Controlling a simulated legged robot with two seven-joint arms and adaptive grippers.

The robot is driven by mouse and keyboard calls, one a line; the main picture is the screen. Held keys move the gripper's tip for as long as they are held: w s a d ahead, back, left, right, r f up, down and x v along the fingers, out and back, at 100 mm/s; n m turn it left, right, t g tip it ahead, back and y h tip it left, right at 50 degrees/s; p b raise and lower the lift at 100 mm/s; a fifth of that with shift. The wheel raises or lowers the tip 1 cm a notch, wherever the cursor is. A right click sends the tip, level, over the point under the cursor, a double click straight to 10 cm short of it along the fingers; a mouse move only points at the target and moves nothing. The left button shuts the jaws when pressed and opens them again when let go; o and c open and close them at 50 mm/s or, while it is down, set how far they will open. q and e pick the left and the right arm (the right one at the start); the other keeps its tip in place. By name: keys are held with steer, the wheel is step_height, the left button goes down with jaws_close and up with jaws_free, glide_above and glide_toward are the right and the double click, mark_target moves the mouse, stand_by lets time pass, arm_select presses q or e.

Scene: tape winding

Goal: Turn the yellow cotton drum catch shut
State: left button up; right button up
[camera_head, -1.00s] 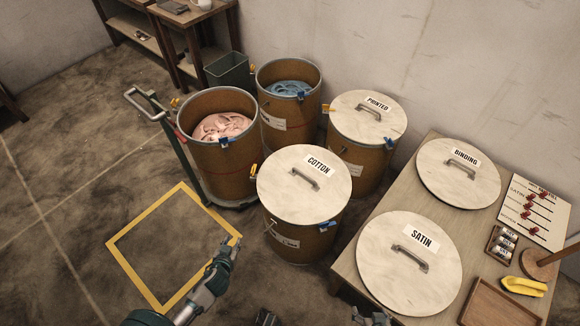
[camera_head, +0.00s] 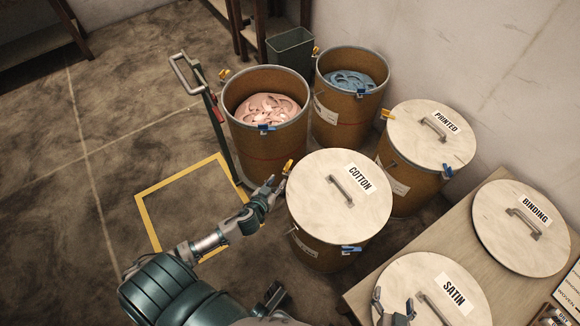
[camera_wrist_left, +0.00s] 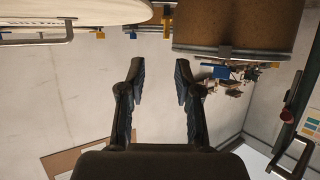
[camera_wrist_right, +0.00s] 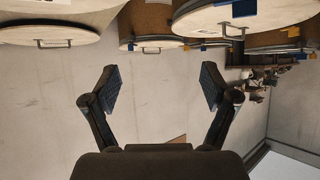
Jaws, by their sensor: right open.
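The cotton drum (camera_head: 325,254) stands with its pale lid (camera_head: 318,202) on, labelled COTTON. Its yellow catch (camera_head: 288,167) sticks up at the lid's upper-left rim. A blue catch (camera_head: 351,249) sits at its lower-right rim. My left gripper (camera_head: 273,184) is just below and left of the yellow catch, and I cannot tell if they touch. In the left wrist view its fingers (camera_wrist_left: 160,75) are apart with nothing between them. My right gripper (camera_head: 394,309) is over the SATIN lid (camera_head: 440,285); its fingers (camera_wrist_right: 158,82) are wide open and empty.
Open drums of pink cloth (camera_head: 268,110) and blue cloth (camera_head: 350,82) stand behind, with the closed PRINTED drum (camera_head: 405,190) to the right. A wooden table (camera_head: 405,245) holds the SATIN and BINDING lids (camera_head: 520,228). A yellow floor frame (camera_head: 148,220) encloses bare floor at left.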

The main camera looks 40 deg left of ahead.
mark_target(287, 170)
arm_select(q)
steer(key=x, duration=0.3)
steer(key=b+x, duration=0.1)
steer(key=x, duration=0.3)
steer(key=a+b+x, duration=0.1)
steer(key=x, duration=0.2)
steer(key=shift+a+f, duration=0.1)
steer(key=shift+f, duration=0.45)
steer(key=shift+w+d+r+b, duration=0.2)
steer(key=shift+w+d+b, duration=0.1)
steer(key=shift+w+d, duration=0.15)
steer(key=shift+a, duration=0.1)
arm_select(e)
steer(key=w+a+r+t+y, duration=0.1)
steer(key=w+a+r+t, duration=0.1)
steer(key=w+r+t, duration=0.2)
step_height(287, 170, up, 3)
steer(key=shift+a+r+t+y, duration=0.1)
steer(key=shift+a+t+y, duration=0.2)
steer(key=shift+t, duration=0.5)
